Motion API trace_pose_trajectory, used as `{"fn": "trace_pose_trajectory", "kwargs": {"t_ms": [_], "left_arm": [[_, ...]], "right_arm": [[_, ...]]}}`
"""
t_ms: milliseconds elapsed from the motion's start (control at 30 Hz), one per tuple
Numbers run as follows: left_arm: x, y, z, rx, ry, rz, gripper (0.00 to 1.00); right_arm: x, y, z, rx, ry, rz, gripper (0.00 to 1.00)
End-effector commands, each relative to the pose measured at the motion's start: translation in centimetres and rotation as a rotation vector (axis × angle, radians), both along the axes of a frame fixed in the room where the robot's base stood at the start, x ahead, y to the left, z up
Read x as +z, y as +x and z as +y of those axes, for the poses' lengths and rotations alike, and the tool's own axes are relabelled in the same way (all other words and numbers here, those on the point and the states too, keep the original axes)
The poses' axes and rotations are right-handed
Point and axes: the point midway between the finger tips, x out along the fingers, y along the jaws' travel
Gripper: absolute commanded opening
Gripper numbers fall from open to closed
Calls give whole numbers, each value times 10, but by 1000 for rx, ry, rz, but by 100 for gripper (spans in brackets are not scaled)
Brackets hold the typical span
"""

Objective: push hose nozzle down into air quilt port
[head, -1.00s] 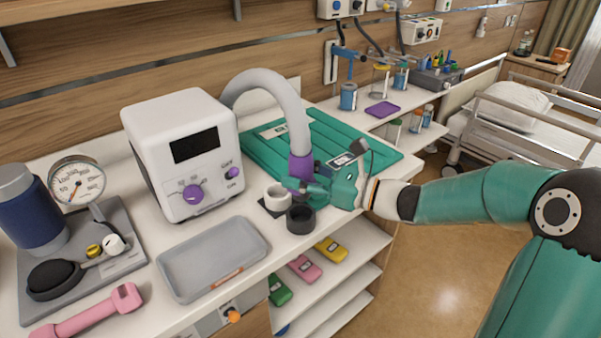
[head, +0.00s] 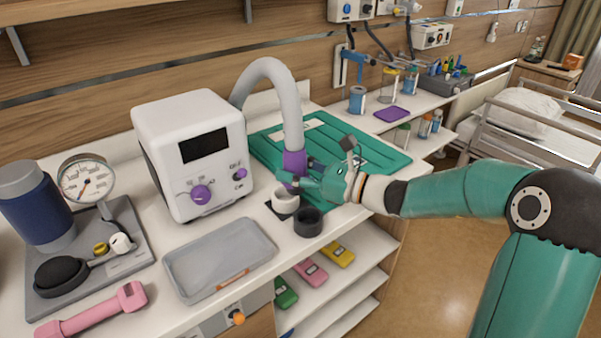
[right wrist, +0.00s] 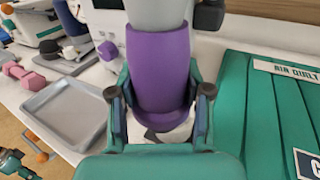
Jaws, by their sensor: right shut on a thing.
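The purple hose nozzle (head: 294,162) is on the end of the grey hose (head: 268,72) and points down. My right gripper (head: 297,180) is shut on the nozzle; in the right wrist view its fingers flank the purple nozzle (right wrist: 158,70). The white ring-shaped port (head: 285,203) stands on a dark square at the quilt's near edge. The nozzle's lower end is close above it; contact is unclear. In the right wrist view the nozzle covers most of the port. The green air quilt (head: 370,153) lies behind. A teal part low at left in that view seems my left gripper (right wrist: 15,162).
A gauge and pink dumbbell are at far left.

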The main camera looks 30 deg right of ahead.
Motion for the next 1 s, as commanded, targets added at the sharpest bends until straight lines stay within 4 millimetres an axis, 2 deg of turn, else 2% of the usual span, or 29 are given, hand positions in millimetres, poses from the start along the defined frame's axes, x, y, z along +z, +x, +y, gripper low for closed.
{"fn": "trace_pose_trajectory", "kwargs": {"t_ms": [500,733,1000], "left_arm": [[4,0,0,0,0,0,53],[3,0,0,0,0,0,53],[-9,0,0,0,0,0,53]], "right_arm": [[0,35,3,0,1,0,15],[-1,39,4,0,1,-2,15],[-14,39,3,0,1,-1,15]]}}
